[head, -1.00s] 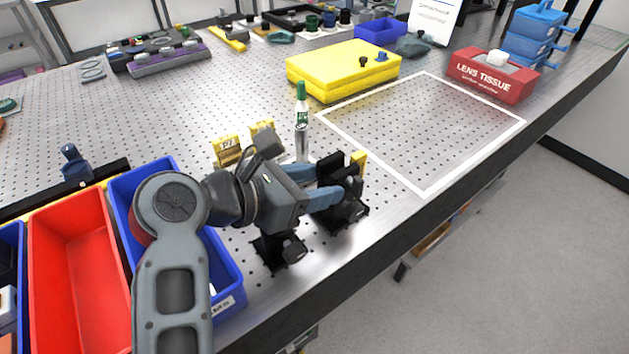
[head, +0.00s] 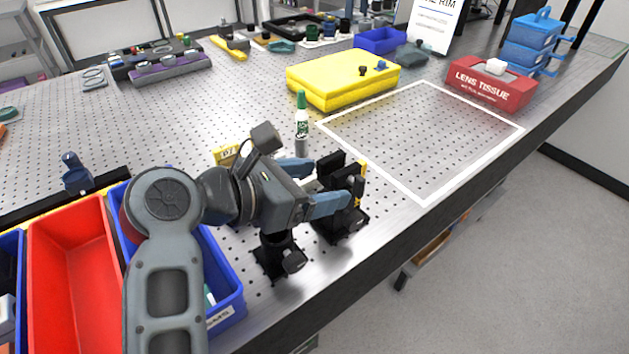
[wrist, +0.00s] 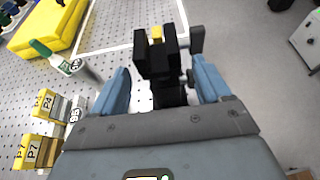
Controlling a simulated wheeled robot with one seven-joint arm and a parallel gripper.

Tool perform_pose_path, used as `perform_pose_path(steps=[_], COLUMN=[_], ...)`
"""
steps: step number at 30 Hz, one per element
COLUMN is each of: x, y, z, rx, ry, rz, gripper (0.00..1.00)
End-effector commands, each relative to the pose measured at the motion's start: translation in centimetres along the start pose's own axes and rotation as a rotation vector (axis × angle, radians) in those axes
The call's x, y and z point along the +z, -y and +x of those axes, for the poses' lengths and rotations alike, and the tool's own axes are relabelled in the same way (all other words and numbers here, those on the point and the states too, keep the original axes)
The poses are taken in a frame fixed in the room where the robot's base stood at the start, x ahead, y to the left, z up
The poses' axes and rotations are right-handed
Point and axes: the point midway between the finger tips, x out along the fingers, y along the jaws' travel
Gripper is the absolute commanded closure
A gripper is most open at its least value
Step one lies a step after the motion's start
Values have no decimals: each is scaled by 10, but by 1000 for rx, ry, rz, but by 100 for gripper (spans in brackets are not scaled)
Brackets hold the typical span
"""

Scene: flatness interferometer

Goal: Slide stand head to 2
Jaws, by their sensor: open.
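A black stand (head: 341,219) with side knobs and a yellow-marked head (head: 358,184) stands on the perforated metal table near its front edge. In the wrist view the black head (wrist: 155,58) lies ahead, between the lines of my two blue fingers. My gripper (head: 322,185) is open, with one finger on each side of the head; I cannot tell whether either touches it. It also shows in the wrist view (wrist: 163,85). The fingers partly hide the stand in the head view. Any scale or number 2 is too small to read.
Another black base with a knob (head: 280,258) stands below my gripper. A green-capped bottle (head: 301,125) and yellow numbered blocks (wrist: 42,105) are close behind. Blue (head: 232,290) and red (head: 70,275) bins are at left. The white-outlined area (head: 425,140) is clear.

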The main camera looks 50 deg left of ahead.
Motion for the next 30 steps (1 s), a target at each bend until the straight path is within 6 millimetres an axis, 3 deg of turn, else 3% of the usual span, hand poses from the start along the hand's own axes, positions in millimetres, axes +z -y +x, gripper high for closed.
perform_pose_path(steps=[8, 21, 30], x=[-1, -1, 0], y=[0, -1, 0], z=[-8, -71, -78], rx=[1, 1, 0], ry=[0, 0, 0], rz=[0, 1, 0], gripper=[23, 23, 23])
